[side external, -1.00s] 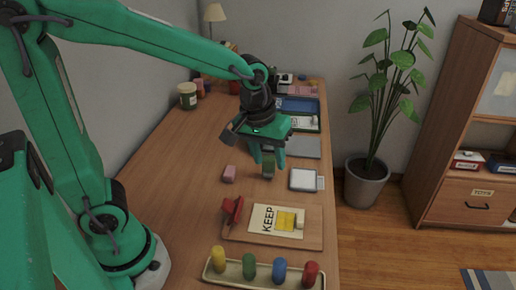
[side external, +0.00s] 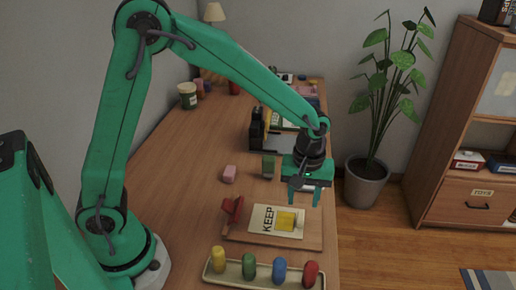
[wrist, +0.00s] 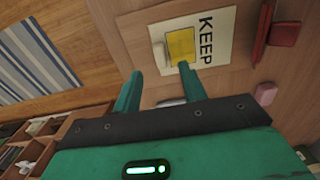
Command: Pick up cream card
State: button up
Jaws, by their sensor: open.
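The cream card (side external: 268,219), printed KEEP with a yellow patch at one end, lies flat on a wooden board (side external: 312,238) near the table's right edge. In the wrist view the card (wrist: 210,40) is just beyond the fingertips, with the yellow patch nearest them. My gripper (side external: 304,200) points down with its fingers apart and nothing held. In the side view it is above the table, behind the card's yellow end. In the wrist view my gripper (wrist: 160,71) has one fingertip overlapping the edge of the yellow patch; I cannot tell the height between them.
A red object (side external: 231,210) is at the board's left end. A pink block (side external: 229,173) and a green block (side external: 268,166) stand behind. A tray (side external: 236,282) of several coloured pegs is in front. A potted plant (side external: 369,182) stands right of the table.

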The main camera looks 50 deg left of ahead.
aim_at(301, 219)
jog(key=shift+f, duration=1.25)
jog(key=shift+f, duration=0.15)
jog(key=shift+d+f, duration=0.1)
jog(key=shift+f, duration=2.35)
grip_shut()
